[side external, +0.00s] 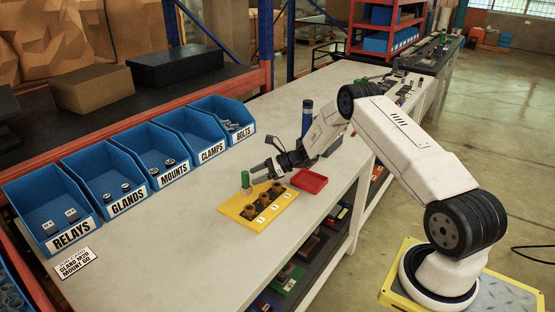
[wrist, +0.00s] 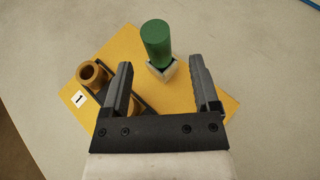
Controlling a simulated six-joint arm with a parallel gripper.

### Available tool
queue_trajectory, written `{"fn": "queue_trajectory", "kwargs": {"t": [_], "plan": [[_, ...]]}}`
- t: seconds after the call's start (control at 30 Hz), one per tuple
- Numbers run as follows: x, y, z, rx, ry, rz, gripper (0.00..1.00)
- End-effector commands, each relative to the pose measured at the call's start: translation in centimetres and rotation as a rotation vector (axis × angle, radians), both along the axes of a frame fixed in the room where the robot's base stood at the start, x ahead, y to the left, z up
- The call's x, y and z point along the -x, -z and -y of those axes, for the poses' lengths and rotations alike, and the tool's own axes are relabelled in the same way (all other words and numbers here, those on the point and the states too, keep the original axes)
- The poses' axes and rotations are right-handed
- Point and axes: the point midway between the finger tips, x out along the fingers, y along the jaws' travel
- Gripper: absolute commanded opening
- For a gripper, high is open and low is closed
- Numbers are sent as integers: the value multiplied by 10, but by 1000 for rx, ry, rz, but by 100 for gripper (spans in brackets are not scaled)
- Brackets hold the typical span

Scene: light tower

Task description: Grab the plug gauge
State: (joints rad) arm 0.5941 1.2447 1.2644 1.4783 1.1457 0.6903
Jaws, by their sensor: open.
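The plug gauge looks to be the green cylinder standing in a small pale holder on the yellow board; it shows in the side view (side external: 245,179) and in the wrist view (wrist: 157,42). The yellow board (side external: 232,208) also carries several brown cylindrical sockets in a row, with number labels. My gripper (side external: 260,171) is open. In the wrist view its fingers (wrist: 163,85) are spread, with the green cylinder beyond them and between their lines. The fingers do not appear to touch it. A socket (wrist: 92,73) with label 1 lies left of the left finger.
A red tray (side external: 310,181) lies right of the board. Blue bins (side external: 125,190) labelled relays, glands, mounts, clamps and bolts line the back of the bench. A dark blue bottle (side external: 307,118) stands behind my wrist.

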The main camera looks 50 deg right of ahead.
Motion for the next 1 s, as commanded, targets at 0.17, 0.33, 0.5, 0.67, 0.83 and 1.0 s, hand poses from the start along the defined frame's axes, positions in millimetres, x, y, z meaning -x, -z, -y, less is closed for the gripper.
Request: {"fn": "queue_trajectory", "kwargs": {"t": [0.17,0.33,0.5,0.67,0.83,1.0], "plan": [[-13,8,-15,0,-2,-1,78],[-24,14,-26,0,-2,0,78],[-28,17,-30,0,-1,0,78],[-28,17,-30,0,0,0,78],[-28,17,-30,0,0,0,78],[-28,17,-30,0,0,0,62]]}}
